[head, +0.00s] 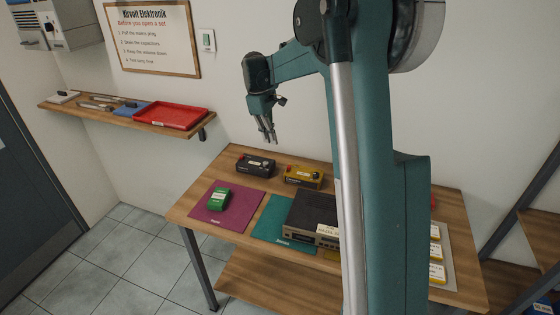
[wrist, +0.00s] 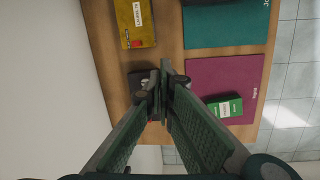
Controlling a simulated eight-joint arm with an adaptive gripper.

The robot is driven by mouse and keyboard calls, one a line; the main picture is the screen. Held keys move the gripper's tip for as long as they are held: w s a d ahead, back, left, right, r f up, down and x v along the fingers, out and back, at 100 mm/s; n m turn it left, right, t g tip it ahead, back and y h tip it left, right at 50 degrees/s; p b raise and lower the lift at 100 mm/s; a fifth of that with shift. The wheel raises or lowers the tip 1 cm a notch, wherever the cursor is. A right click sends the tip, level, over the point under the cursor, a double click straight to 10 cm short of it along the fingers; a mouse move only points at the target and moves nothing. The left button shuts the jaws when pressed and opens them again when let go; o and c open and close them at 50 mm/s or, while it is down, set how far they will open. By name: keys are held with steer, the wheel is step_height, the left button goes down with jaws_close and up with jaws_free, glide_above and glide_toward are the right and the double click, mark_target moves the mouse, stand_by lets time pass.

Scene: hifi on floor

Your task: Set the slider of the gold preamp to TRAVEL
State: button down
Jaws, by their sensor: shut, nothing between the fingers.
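The gold preamp (head: 303,177) is a small yellow-gold box with a dark front near the back of the wooden table. It also shows at the top left of the wrist view (wrist: 134,22), with a pale label and a red spot. Its slider is too small to make out. My gripper (head: 271,138) hangs in the air above the back left of the table, up and to the left of the gold preamp. In the wrist view my gripper (wrist: 168,75) points down, fingertips together and empty, over a black box (wrist: 138,82). My gripper is apart from the gold preamp.
The black box (head: 256,166) stands left of the gold preamp. A green device (head: 220,198) lies on a purple mat (head: 240,211). A wall shelf (head: 100,117) holds a red tray (head: 170,115).

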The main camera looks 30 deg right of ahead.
steer(key=w+d+f+n+g+p, duration=0.1)
steer(key=w+d+f, duration=0.4)
steer(key=w+f, duration=0.2)
steer(key=shift+w+f+n+g+p, duration=0.15)
steer(key=shift+f+n+g+p, duration=0.2)
steer(key=shift+f, duration=0.2)
steer(key=shift+d+f, duration=0.1)
steer(key=shift+f, duration=0.05)
steer(key=shift+p+x, duration=0.3)
steer(key=shift+x, duration=4.55)
steer(key=shift+d, duration=0.15)
steer(key=shift+s+d+b, duration=0.65)
steer(key=shift+s+d, duration=0.35)
steer(key=shift+s, duration=0.15)
steer(key=p+v, duration=0.2)
steer(key=v, duration=0.8)
